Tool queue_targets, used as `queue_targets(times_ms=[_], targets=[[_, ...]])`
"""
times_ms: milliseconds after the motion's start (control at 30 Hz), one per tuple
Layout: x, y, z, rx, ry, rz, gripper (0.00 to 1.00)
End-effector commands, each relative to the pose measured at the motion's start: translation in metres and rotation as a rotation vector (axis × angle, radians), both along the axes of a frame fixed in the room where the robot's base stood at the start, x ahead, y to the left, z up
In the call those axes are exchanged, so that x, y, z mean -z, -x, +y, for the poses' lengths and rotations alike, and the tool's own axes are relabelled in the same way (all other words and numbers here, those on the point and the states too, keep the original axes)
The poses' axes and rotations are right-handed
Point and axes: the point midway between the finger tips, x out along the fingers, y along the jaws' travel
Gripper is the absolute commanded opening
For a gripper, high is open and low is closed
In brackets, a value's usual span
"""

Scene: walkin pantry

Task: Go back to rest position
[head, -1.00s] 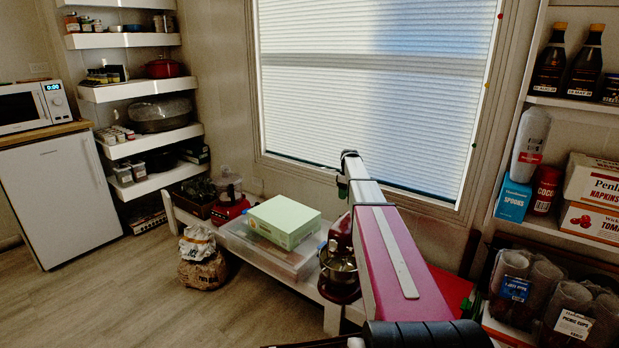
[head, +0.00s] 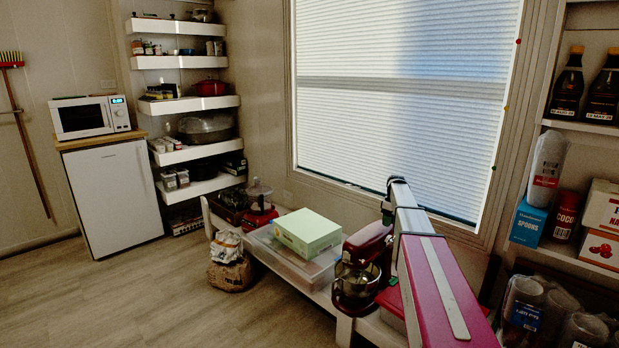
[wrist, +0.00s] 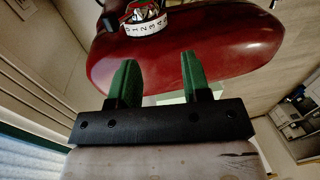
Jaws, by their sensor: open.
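My gripper (wrist: 157,78) shows in the wrist view with its two green fingers apart and nothing between them. The dark red stand mixer (wrist: 200,45) fills the space beyond the fingertips; I cannot tell how close it is.
A pale green box (head: 307,232) lies on a clear plastic bin (head: 290,266) on the bench. A paper sack (head: 230,275) stands on the floor. Shelves with bottles and boxes (head: 575,260) are close on the right. Open floor (head: 150,300) lies at left.

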Motion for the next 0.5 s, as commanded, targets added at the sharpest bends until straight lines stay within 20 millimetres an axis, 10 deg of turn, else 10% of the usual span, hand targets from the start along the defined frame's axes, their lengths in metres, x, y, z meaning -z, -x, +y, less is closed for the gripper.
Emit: queue_targets(times_ms=[500], targets=[[0.035, 0.088, 0.051, 0.170, 0.044, -0.005, 0.44]])
